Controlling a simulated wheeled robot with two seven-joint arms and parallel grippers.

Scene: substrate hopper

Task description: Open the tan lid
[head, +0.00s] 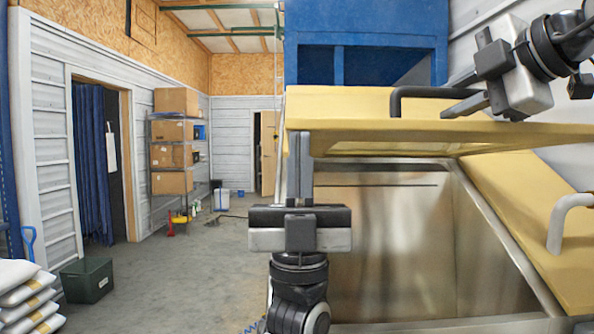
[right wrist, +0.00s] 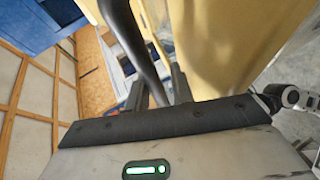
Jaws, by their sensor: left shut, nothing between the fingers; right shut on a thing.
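The tan lid (head: 350,106) is raised, with a gap between its near edge and the steel hopper (head: 385,250), whose inside shows below. A dark bar handle (head: 425,92) sits on the lid's top. My right gripper (head: 447,110) is at the right end of this handle and shut on it. In the right wrist view the dark handle (right wrist: 140,45) runs between the fingers (right wrist: 158,92). My left gripper (head: 300,136) is shut and empty. Its fingers point up at the lid's left near corner; I cannot tell whether they touch the lid.
A second tan panel (head: 530,215) with a light grey handle (head: 562,220) slopes at the right of the hopper. A blue structure (head: 365,45) stands behind the lid. White sacks (head: 28,295) and a dark green bin (head: 87,280) are at the left. The floor between is clear.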

